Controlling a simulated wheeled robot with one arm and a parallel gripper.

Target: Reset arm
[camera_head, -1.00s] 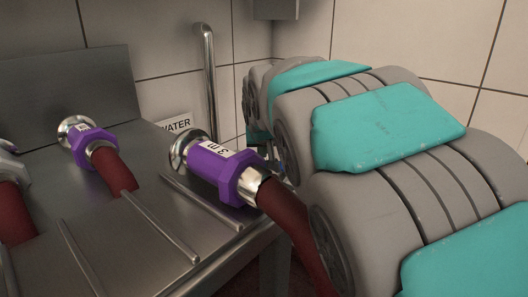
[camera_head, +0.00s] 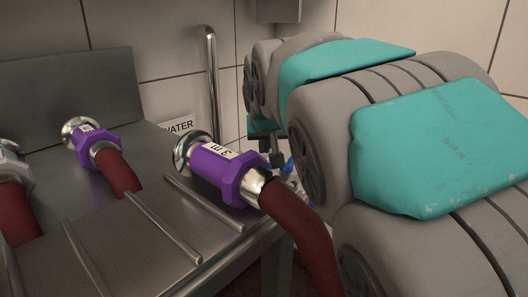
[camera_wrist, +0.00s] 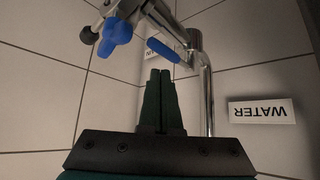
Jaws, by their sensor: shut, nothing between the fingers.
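My gripper (camera_wrist: 158,76) shows in the wrist view with its two dark fingers together and nothing between them. It points toward the tiled wall, below a metal pipe fitting with a blue knob (camera_wrist: 115,32) and a blue lever (camera_wrist: 163,49). The fingers look apart from the fitting, though the depth gap is hard to judge. In the head view my grey and teal arm fills the right side. Its bulk hides much of what lies behind it, and the fingertips cannot be made out clearly there.
Purple couplings (camera_head: 222,172) with dark red hoses (camera_head: 304,235) lie on a steel counter (camera_head: 150,268) at the left. A vertical chrome pipe (camera_head: 212,85) and a WATER sign (camera_head: 179,127) are by the wall. The WATER sign appears upside down in the wrist view (camera_wrist: 262,111).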

